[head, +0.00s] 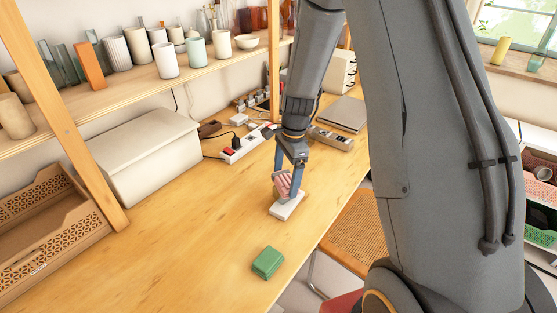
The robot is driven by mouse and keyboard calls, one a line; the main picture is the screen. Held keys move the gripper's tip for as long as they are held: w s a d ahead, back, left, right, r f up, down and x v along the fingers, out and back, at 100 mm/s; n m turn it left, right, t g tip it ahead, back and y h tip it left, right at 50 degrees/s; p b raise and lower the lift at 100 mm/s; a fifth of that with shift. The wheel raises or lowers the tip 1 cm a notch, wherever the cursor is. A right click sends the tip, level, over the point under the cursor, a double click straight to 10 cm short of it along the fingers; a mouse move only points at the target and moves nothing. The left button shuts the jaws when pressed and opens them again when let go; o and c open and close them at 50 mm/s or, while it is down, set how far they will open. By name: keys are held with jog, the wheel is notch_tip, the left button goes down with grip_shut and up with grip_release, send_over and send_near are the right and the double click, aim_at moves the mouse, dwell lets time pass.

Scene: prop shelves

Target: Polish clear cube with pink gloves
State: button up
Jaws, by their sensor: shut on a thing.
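My gripper (286,185) points down over the wooden table. It is shut on a small pink, striped bundle (283,184), which looks like the pink gloves. The bundle is right at a pale, flat block (287,208) on the table; whether it touches the block or sits just above it I cannot tell. The fingers hide part of both. I cannot make out a clear cube for sure; the pale block looks whitish rather than see-through.
A green block (268,262) lies nearer on the table (190,255). A power strip (245,145), a grey laptop-like slab (343,114) and a white box (145,165) stand farther back. A wooden crate (45,245) is at left. A shelf (190,68) holds cups and vases. The front left of the table is clear.

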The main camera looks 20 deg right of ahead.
aim_at(276, 182)
jog(key=a, duration=0.2)
jog(key=shift+s+a, duration=0.15)
jog(key=shift+a, duration=0.2)
jog(key=shift+d, duration=1.55)
jog(key=shift+a+p, duration=0.1)
jog(key=shift+p, duration=0.2)
jog(key=shift+a+p, duration=0.4)
jog(key=shift+a, duration=0.8)
jog(key=shift+a+r, duration=0.2)
jog(key=shift+a, duration=0.05)
jog(key=shift+r+p, duration=0.6)
jog(key=shift+r, duration=0.6)
jog(key=shift+r+p, duration=2.25)
jog(key=shift+r, duration=0.4)
